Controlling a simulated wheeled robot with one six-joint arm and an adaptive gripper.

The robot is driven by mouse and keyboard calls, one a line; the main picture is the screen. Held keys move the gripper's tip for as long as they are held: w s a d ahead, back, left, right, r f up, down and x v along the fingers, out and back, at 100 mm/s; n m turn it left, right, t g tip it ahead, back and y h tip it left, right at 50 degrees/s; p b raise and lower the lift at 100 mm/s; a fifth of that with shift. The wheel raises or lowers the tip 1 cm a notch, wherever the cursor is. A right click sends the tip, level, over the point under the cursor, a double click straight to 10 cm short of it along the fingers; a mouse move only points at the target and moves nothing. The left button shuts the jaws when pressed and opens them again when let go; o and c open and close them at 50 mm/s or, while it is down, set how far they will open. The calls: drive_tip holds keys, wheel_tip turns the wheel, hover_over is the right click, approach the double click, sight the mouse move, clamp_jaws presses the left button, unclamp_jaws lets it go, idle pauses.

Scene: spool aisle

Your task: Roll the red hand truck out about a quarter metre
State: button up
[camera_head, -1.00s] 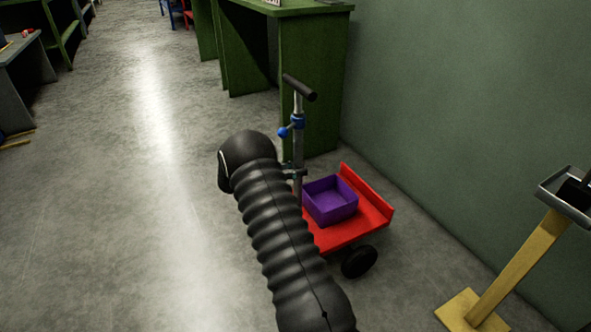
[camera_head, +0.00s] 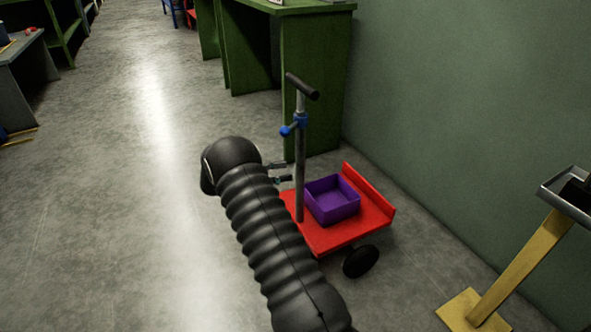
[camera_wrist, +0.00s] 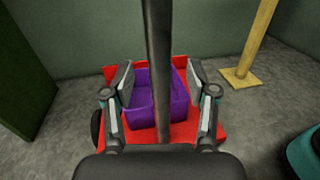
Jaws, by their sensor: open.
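The red hand truck (camera_head: 345,235) stands on the floor by the green wall, with a dark wheel (camera_head: 360,261) at its near side. Its upright grey post (camera_head: 300,178) carries a blue clamp (camera_head: 299,122) and a black T-handle (camera_head: 303,86). A purple bin (camera_head: 332,199) sits on the red deck. My gripper (camera_head: 287,173) is open and empty, its fingers pointing at the post from the left, with tips close to it. In the wrist view the post (camera_wrist: 159,50) runs up the middle, lined up between the spread fingers (camera_wrist: 160,84). Contact cannot be told.
A green bench (camera_head: 315,90) stands right behind the truck. A yellow stand (camera_head: 520,262) with a grey tray is at the right. The green wall (camera_head: 460,120) bounds the right side. The concrete floor (camera_head: 100,200) at the left is largely clear.

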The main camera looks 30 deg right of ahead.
drive_tip(key=v, duration=0.6)
idle(0.4)
